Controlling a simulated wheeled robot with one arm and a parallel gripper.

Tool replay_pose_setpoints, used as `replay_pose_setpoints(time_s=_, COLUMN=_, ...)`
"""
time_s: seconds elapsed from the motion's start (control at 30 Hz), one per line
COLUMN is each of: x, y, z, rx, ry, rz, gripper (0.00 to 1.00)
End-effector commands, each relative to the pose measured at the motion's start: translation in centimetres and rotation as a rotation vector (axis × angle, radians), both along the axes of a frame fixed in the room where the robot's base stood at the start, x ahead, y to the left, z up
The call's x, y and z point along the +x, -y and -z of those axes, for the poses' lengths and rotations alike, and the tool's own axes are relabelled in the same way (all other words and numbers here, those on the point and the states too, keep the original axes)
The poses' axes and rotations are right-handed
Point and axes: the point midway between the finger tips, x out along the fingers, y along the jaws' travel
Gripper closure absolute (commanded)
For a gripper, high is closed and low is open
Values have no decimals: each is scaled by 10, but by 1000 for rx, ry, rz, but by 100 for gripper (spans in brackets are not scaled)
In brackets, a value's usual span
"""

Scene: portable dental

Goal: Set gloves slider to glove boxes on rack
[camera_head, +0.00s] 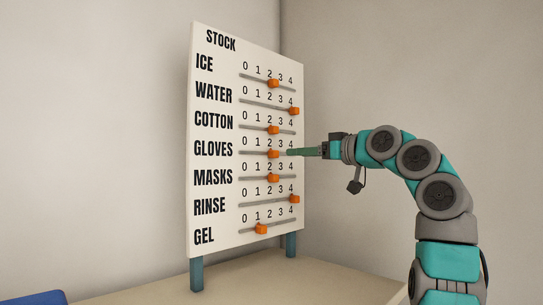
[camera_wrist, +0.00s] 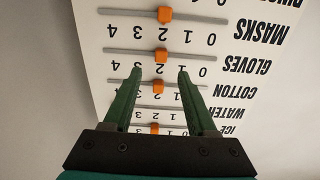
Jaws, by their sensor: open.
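The white STOCK board (camera_head: 215,240) stands upright on legs, with labelled rows numbered 0 to 4. The GLOVES slider, an orange knob (camera_head: 274,154), sits at 2. It also shows in the upside-down wrist view (camera_wrist: 161,55). My gripper (camera_head: 288,152) comes in from the right at the height of the GLOVES row. In the wrist view my gripper (camera_wrist: 160,72) is open and empty, its green fingers pointing toward the GLOVES knob with one tip to each side. I cannot tell whether the tips touch the board. No rack or glove boxes are in view.
The COTTON knob (camera_head: 273,130) and MASKS knob (camera_head: 273,178) sit close above and below, both at 2. The board stands on a pale tabletop (camera_head: 330,282) near a wall corner. A blue object (camera_head: 30,298) shows at lower left.

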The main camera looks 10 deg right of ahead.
Motion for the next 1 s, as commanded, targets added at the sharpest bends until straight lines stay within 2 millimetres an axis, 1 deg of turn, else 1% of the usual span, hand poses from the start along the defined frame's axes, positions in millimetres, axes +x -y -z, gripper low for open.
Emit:
replay_pose_setpoints(time_s=0.07, x=-1, y=-1, z=-1, rx=-7, ry=11, rz=-2, gripper=43)
replay_pose_setpoints(time_s=0.17, x=4, y=-6, z=-1, rx=-8, ry=12, rz=-4, gripper=43)
replay_pose_setpoints(time_s=0.5, x=46, y=-35, z=-1, rx=-6, ry=5, rz=-5, gripper=43)
replay_pose_setpoints(time_s=0.6, x=54, y=-40, z=-2, rx=-6, ry=8, rz=-3, gripper=43)
replay_pose_setpoints(time_s=0.77, x=61, y=-45, z=-1, rx=-6, ry=11, rz=-1, gripper=43)
replay_pose_setpoints(time_s=1.0, x=62, y=-46, z=0, rx=-6, ry=11, rz=-2, gripper=43)
